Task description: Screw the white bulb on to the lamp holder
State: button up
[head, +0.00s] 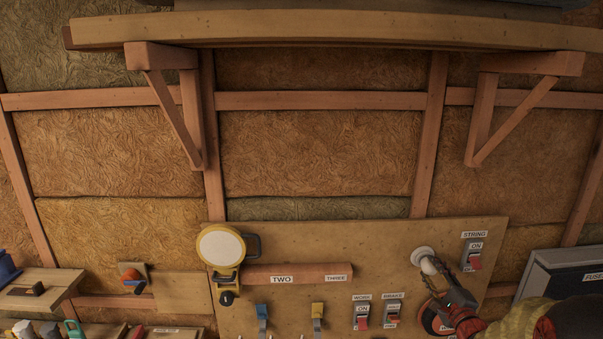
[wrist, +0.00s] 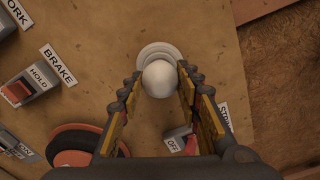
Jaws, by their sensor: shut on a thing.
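The white bulb (wrist: 159,79) is between the fingertips of my gripper (wrist: 158,84) in the wrist view, and the gripper is shut on it. In the head view the bulb (head: 429,265) shows just beyond my gripper (head: 434,279). The round white lamp holder (head: 422,254) is fixed on the plywood panel, and it also shows behind the bulb in the wrist view (wrist: 157,51). The bulb is in line with the holder and appears to be at it. The bulb hides the joint, so I cannot tell how far it is seated.
The STRING switch (head: 475,257) is right of the holder, and the BRAKE switch (head: 393,315) and WORK switch (head: 362,315) are lower left. An orange-and-black round thing (wrist: 80,146) is close below my gripper. A yellow-rimmed work lamp (head: 221,246) is at the panel's left.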

jog(key=shift+r+m+p, duration=0.15)
jog(key=shift+m+p, duration=0.45)
jog(key=shift+m, duration=0.2)
jog(key=o, duration=0.8)
jog(key=shift+o, duration=0.4)
jog(key=shift+w, duration=0.1)
jog(key=s, duration=1.2)
jog(key=shift+d+f, duration=0.2)
jog(key=shift+c, duration=0.4)
